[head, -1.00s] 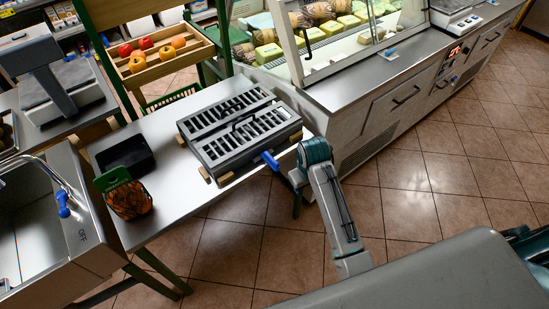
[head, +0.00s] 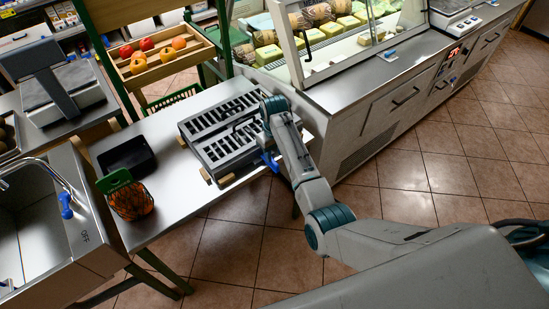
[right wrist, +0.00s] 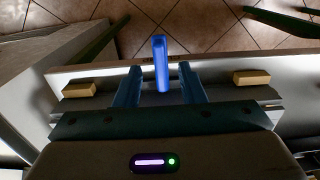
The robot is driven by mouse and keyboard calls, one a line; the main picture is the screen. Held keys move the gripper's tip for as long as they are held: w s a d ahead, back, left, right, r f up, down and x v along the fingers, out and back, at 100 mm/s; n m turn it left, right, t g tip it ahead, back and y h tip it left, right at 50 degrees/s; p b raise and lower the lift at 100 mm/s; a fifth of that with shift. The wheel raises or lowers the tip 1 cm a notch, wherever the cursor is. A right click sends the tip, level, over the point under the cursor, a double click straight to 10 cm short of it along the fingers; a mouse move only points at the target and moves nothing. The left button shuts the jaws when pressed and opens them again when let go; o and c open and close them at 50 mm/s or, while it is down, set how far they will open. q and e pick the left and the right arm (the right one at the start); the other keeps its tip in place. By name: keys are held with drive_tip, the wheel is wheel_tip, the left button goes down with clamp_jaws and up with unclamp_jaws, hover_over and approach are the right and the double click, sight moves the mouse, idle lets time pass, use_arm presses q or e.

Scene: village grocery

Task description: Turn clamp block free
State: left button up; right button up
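The grey slotted clamp block (head: 215,137) lies on the steel table, resting on small wooden pieces. Its blue lever (head: 268,162) sticks out from the front right side and is partly covered by my gripper. In the right wrist view the blue lever (right wrist: 160,62) stands between my two blue fingers, with a gap on each side. My right gripper (right wrist: 161,85) is open around the lever. In the head view the right gripper (head: 267,150) is over the block's right edge, its fingers mostly hidden. My left gripper is not in view.
A sink with a blue-handled tap (head: 66,203) is further left. A glass cheese counter (head: 345,75) stands close behind on the right.

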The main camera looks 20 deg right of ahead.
sight(275, 162)
drive_tip(key=shift+f, duration=2.25)
drive_tip(key=shift+c, duration=0.5)
clamp_jaws()
